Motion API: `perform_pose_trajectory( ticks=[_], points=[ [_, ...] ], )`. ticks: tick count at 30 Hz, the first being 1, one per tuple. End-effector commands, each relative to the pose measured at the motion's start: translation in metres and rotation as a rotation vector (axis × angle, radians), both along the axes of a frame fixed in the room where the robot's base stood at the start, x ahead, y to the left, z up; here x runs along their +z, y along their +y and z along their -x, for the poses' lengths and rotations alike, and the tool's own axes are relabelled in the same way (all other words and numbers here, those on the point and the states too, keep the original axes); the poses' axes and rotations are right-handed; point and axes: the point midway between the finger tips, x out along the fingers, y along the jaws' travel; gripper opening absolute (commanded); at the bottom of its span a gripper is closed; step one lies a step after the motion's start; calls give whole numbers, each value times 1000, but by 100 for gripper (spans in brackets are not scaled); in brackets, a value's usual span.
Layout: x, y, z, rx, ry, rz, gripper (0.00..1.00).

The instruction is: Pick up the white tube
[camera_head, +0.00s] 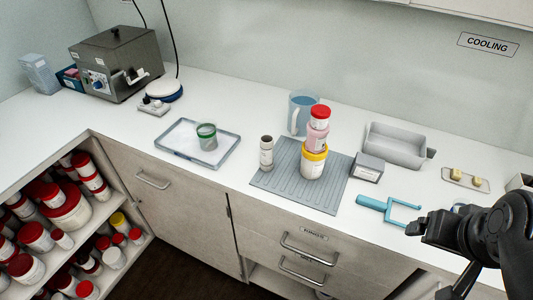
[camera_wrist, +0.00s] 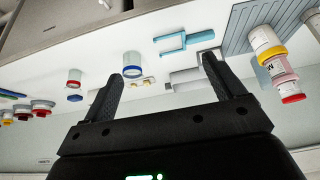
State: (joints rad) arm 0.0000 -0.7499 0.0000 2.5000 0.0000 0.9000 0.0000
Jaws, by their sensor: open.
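A small white tube with a grey-brown cap (camera_head: 266,152) stands upright at the left edge of the grey ribbed mat (camera_head: 285,178). It is left of a stack of pots (camera_head: 313,160) with yellow, pink and red parts. I cannot make out the tube in the wrist view. My gripper (camera_head: 412,228) is at the right of the head view, far to the right of the tube. In the wrist view my gripper (camera_wrist: 168,77) shows its two black fingers spread apart, with nothing between them.
A blue jug (camera_head: 301,112) stands behind the stack. A shallow tray (camera_head: 175,149) with a green-rimmed cup (camera_head: 207,136) is left of the tube.

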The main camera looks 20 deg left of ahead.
Motion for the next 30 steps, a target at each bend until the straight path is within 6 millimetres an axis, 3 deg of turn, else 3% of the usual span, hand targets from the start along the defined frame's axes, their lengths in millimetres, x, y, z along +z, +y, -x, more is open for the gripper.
perform_pose_trajectory(
  ticks=[9,17,20,24,30],
  points=[
    [0,0,0,0,0,0,61],
    [2,0,0,0,-1,0,60],
    [17,0,-1,0,-4,0,60],
    [57,2,-4,7,-1,0,60],
    [73,38,-50,87,23,8,60]
  ],
)
